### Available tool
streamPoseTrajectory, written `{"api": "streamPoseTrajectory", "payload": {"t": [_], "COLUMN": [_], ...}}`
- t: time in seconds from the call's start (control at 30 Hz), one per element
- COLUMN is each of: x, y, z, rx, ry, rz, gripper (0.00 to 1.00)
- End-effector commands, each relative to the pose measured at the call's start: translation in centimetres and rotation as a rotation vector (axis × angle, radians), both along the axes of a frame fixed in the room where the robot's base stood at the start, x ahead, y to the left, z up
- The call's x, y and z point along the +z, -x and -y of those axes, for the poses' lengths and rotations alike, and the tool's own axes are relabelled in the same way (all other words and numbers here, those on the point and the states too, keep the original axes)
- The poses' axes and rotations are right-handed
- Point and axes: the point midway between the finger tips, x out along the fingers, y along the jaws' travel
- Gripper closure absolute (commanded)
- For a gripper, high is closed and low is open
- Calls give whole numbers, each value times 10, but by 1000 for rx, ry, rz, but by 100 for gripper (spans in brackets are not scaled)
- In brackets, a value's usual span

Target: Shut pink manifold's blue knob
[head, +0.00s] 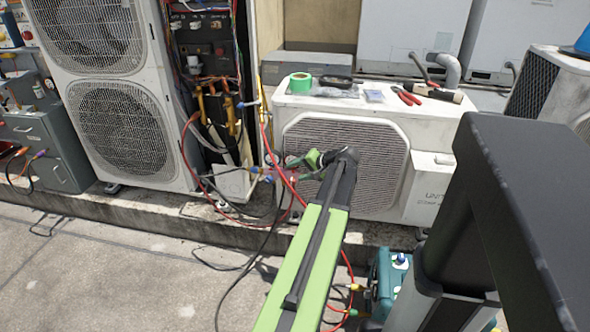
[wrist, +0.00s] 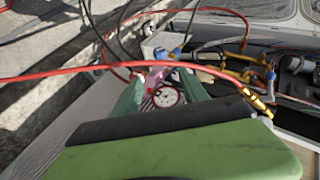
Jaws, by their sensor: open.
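The pink manifold (head: 285,175) hangs among hoses in front of the left end of the low condenser, small in the head view. In the wrist view the pink manifold (wrist: 155,76) and its round white gauge (wrist: 167,96) show between my fingers. A blue knob (wrist: 161,54) shows just beyond the pink body. Small blue parts (head: 254,169) also show at its left in the head view. My gripper (head: 298,167) is open, its green fingers close to the manifold. In the wrist view my gripper (wrist: 160,90) has nothing clearly clamped; contact cannot be told.
A red hose (wrist: 130,70) crosses in front of my gripper in the wrist view. The low condenser (head: 437,122) carries green tape (head: 300,83) and red pliers (head: 406,96). A tall two-fan unit (head: 160,148) stands left of an open wiring panel.

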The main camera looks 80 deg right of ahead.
Motion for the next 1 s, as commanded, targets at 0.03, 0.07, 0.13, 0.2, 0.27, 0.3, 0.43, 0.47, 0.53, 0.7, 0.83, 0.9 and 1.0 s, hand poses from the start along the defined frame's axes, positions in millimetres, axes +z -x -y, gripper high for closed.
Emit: {"api": "streamPoseTrajectory", "payload": {"t": [0.03,0.07,0.13,0.2,0.27,0.3,0.43,0.47,0.53,0.7,0.83,0.9,1.0], "x": [-1,-1,-1,0,-6,-15,-50,-58,-76,-93,-74,-61,-47], "y": [0,0,0,0,6,16,67,82,106,124,87,47,-21], "z": [0,0,0,1,5,5,-1,-3,-10,-23,-27,-33,-49], "rx": [0,0,-1,-18,-66,-99,-237,-273,-336,-412,-389,-347,-262], "ry": [0,0,-1,-17,-47,-65,-107,-108,-95,84,341,509,723], "rz": [0,0,1,9,-7,-50,-280,-348,-516,-962,-1241,-1359,-1468], "gripper": [48,48,48,48,48,48,48,48,48,48,48,48,48]}}
